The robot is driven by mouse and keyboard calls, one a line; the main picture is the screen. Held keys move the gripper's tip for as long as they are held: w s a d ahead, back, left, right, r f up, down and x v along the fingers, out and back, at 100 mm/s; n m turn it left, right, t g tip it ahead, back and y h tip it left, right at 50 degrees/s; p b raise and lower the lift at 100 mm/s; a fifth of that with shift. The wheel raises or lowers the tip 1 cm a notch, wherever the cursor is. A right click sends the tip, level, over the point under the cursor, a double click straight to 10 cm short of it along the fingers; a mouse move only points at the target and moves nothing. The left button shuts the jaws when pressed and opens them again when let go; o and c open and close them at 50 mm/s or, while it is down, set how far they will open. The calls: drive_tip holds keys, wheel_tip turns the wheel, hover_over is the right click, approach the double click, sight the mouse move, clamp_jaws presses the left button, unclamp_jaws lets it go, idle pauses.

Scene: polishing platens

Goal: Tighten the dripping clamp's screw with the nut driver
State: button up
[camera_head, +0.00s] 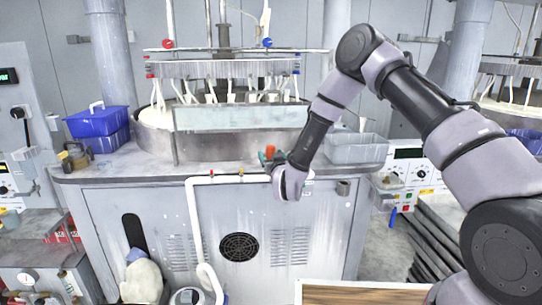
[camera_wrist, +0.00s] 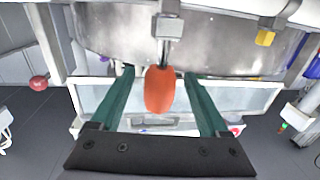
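An orange handle (camera_wrist: 160,90) with a metal shaft (camera_wrist: 164,50) running up into a metal block (camera_wrist: 168,27) shows in the wrist view; it looks like the nut driver. In the head view a small orange part (camera_head: 270,149) shows at the bench's front edge. My gripper (camera_wrist: 160,75), with green fingers, is open. Its fingers stand on either side of the orange handle, with a visible gap on both sides. In the head view my gripper (camera_head: 268,158) is at the front edge of the bench. I cannot make out the clamp's screw or any drip.
The round polishing basin (camera_head: 150,137) stands on the bench behind, with several white tubes above. A white pipe (camera_head: 194,225) runs along the bench front. Blue bins (camera_head: 98,122) are at left. A grey bin (camera_head: 357,149) is right of the basin.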

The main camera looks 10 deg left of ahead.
drive_tip(key=v, duration=1)
drive_tip(key=shift+s+d, duration=0.15)
drive_tip(key=shift+s, duration=0.25)
drive_tip(key=shift+w+r, duration=0.1)
drive_tip(key=shift+r, duration=0.05)
